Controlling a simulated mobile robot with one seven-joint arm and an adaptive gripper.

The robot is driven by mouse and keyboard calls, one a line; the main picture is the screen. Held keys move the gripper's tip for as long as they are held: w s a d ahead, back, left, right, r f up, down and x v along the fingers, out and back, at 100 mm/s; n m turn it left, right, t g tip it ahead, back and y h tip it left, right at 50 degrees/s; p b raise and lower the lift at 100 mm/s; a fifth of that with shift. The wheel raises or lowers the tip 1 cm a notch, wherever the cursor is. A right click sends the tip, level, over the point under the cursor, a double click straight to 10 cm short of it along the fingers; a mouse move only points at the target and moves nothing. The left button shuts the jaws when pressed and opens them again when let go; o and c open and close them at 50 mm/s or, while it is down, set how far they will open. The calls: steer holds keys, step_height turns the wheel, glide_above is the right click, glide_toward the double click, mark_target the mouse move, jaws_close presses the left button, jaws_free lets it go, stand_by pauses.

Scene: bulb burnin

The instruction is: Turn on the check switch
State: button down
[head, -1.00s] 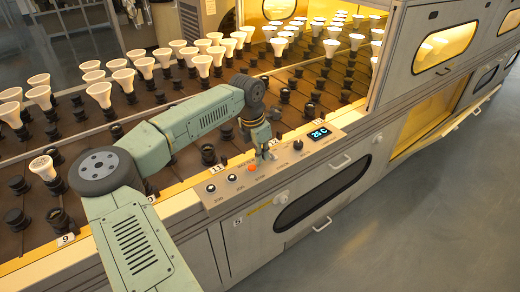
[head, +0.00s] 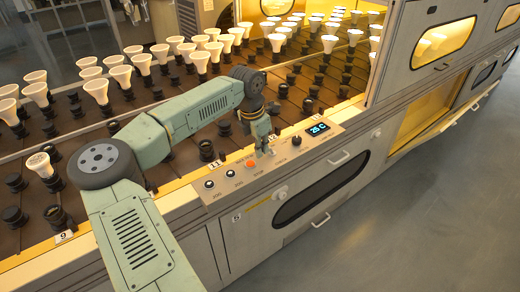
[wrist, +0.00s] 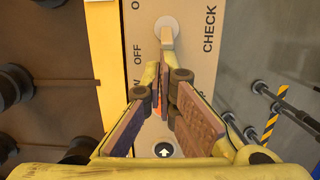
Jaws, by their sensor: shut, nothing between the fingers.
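The check switch (wrist: 168,36) is a pale toggle on a round base, beside the printed word CHECK in the wrist view. Its lever leans toward the bottom of that view, on the side of the OFF print. My gripper (wrist: 163,72) is shut and empty, its fingertips just below the lever in the picture. A small gap shows between them; I cannot tell whether they touch. In the head view my gripper (head: 269,151) is over the control panel (head: 222,188) and hides the switch there.
The panel also carries a red button (head: 250,163), black buttons (head: 209,184), a dark knob (head: 296,140) and a lit display (head: 318,128). Rows of sockets and white bulbs (head: 97,84) fill the deck behind. The floor in front (head: 400,230) is clear.

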steer(key=shift+w+d+r, duration=0.3)
steer(key=shift+d+r, duration=0.15)
steer(key=shift+w+d+r+g+y, duration=0.25)
steer(key=shift+g+y, duration=0.25)
steer(key=shift+y, duration=0.2)
steer(key=shift+d, duration=0.15)
steer(key=shift+r+p, duration=0.1)
steer(key=shift+p, duration=0.2)
steer(key=shift+r+p, duration=0.45)
steer(key=shift+r, duration=0.25)
